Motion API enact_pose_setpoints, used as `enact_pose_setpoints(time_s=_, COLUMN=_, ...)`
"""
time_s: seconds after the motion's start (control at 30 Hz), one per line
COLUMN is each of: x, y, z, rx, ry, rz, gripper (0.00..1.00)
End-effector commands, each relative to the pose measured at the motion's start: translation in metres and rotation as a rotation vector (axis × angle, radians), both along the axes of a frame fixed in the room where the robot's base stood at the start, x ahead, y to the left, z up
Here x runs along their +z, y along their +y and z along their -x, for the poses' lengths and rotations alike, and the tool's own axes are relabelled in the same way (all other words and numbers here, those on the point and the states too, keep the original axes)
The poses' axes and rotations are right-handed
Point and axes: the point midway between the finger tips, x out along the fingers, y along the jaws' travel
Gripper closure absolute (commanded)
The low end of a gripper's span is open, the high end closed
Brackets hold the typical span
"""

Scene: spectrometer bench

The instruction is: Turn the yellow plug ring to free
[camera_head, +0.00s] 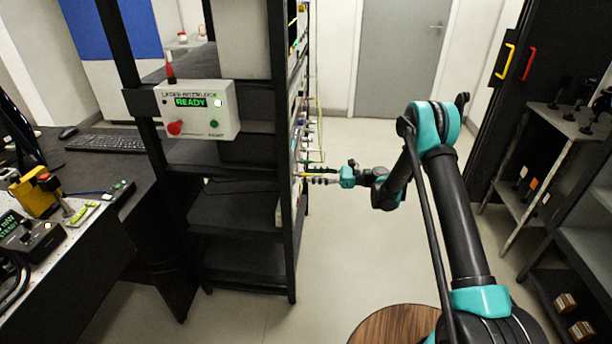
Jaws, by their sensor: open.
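My gripper (320,178) reaches left to the cable side of the black rack (286,215), at about mid-height. It is open, and its fingertips are small in this view, close to the rack's edge. A thin yellow piece (304,174) shows right at the fingertips. It is too small to tell whether it is the yellow plug ring or a cable, or which way a ring is turned. I cannot tell whether the fingers touch it. The plug face is turned away from this view.
Cables (318,130) run down the rack's right side, close to my gripper. A laser interlock box (198,110) reading READY is on the rack's front. A round wooden stool (395,325) stands below my arm. A dark cabinet and shelves stand at right. The floor between is clear.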

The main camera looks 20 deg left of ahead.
Motion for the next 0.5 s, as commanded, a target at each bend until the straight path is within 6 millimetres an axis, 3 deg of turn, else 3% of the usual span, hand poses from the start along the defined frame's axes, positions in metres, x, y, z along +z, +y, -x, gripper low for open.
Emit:
enact_pose_setpoints(time_s=0.2, x=0.0, y=0.026, z=0.006, rx=0.0, ry=0.0, rz=0.0, gripper=0.59)
enact_pose_setpoints(time_s=0.5, x=0.0, y=0.033, z=0.008, rx=-0.001, ry=0.0, rz=0.0, gripper=0.59)
